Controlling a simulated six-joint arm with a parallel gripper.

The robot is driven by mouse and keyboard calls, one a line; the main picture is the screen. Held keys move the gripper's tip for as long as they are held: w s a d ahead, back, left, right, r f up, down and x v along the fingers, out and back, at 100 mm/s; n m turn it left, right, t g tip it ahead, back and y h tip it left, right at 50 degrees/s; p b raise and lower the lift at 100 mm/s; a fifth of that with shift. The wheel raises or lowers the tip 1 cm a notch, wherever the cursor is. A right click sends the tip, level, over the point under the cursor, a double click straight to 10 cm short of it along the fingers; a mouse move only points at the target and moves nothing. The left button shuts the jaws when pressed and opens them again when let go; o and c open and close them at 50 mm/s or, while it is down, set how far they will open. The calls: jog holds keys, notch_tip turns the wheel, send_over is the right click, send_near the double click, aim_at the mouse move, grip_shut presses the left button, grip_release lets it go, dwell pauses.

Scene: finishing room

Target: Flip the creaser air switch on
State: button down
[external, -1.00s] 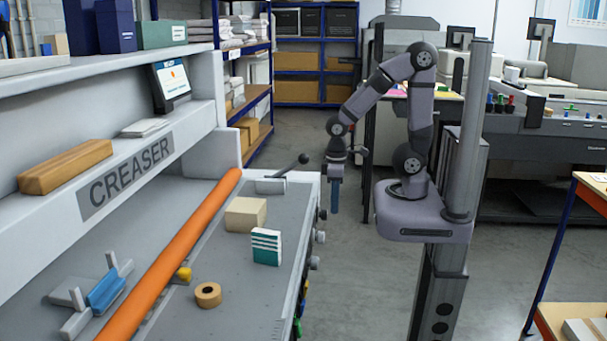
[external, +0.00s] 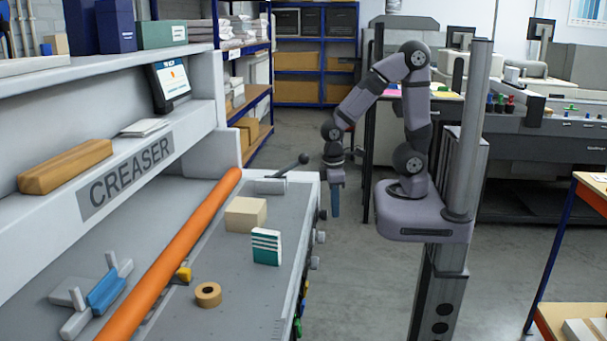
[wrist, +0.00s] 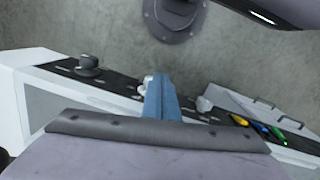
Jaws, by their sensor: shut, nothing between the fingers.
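The creaser (external: 130,178) fills the left of the external view. Its right end carries a row of controls, seen edge-on. In the wrist view its dark control strip (wrist: 120,88) holds a black knob (wrist: 88,66) and pale metal switches, one at the right (wrist: 204,104) and one partly behind my fingers. No label can be read, so I cannot tell which is the air switch. My gripper (external: 336,214) points down, just right of the creaser's end. Its blue fingers (wrist: 160,90) are shut and empty, overlapping the strip in the wrist view; contact cannot be told.
Yellow, blue and green controls (wrist: 262,129) sit farther right along the strip. On the creaser bed are a beige block (external: 245,214), a teal-and-white box (external: 266,247) and a tape roll (external: 208,295). Open floor (external: 360,290) lies right.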

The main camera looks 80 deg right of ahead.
jog(key=a+f+n+t+h+p, duration=0.1)
jog(key=a+f+n+t+h, duration=0.2)
jog(key=a+n, duration=0.6)
jog(key=a+f+n+t+h, duration=0.1)
jog(key=a+n+t+h, duration=0.25)
jog(key=a+n, duration=0.55)
jog(key=s+a+f+n+t+y+p, duration=0.1)
jog(key=s+a+f+n+t+y, duration=0.1)
jog(key=s+a+n+t+y, duration=0.5)
jog(key=shift+s+a+f+n+t, duration=0.45)
jog(key=shift+s+a+n, duration=1.75)
jog(key=shift+a+n, duration=1.95)
jog(key=shift+w+d+n, duration=0.1)
jog(key=shift+d+n, duration=0.15)
jog(key=b, duration=0.3)
send_near(302, 308)
jog(key=w+d+f, duration=0.1)
jog(key=w+f, duration=0.2)
jog(key=shift+w+d+r, duration=0.1)
jog(key=shift+w+r, duration=0.1)
jog(key=shift+w, duration=0.3)
jog(key=shift+w+d+r, duration=0.15)
jog(key=shift+w+r, duration=0.05)
jog(key=shift+w, duration=0.3)
